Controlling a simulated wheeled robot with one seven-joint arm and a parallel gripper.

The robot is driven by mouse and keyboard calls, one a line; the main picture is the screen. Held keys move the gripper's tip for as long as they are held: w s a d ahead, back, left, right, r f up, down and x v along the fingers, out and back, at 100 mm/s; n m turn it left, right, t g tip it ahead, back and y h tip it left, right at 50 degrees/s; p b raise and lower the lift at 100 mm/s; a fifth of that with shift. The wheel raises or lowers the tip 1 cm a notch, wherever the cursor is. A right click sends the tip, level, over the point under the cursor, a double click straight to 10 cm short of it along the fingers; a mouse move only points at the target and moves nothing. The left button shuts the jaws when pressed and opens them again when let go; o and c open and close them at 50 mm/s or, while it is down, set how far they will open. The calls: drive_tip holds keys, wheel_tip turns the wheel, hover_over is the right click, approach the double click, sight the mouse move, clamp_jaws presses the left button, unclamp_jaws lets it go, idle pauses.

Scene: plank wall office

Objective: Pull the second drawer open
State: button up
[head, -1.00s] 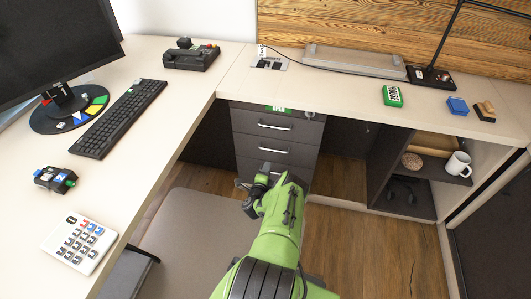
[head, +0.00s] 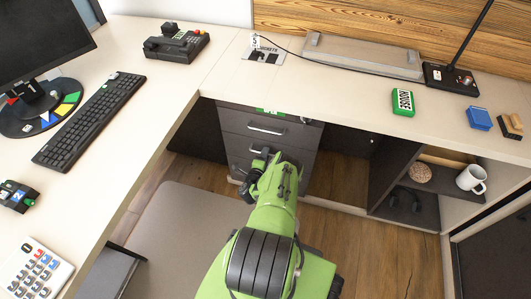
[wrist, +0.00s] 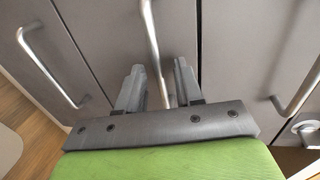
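The dark grey drawer unit (head: 297,158) stands under the desk, its drawer fronts looking flush and shut. The top drawer's metal handle (head: 266,130) is clear in the head view. My gripper (wrist: 158,88) is at the second drawer front. In the wrist view its two fingers are apart, on either side of the second drawer's handle (wrist: 152,40). I see no clear grip on the bar. The top drawer's handle (wrist: 298,92) is to the right and the third drawer's handle (wrist: 48,68) to the left. In the head view my arm hides much of the lower drawers.
A lock (wrist: 306,127) sits beside the top handle. The desktop (head: 340,88) overhangs the drawers. A grey chair seat (head: 185,230) is left of my arm. An open shelf with a mug (head: 471,178) is at right. Wooden floor (head: 390,250) is free there.

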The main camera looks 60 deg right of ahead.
drive_tip(key=shift+c, duration=0.2)
clamp_jaws()
idle(1.1)
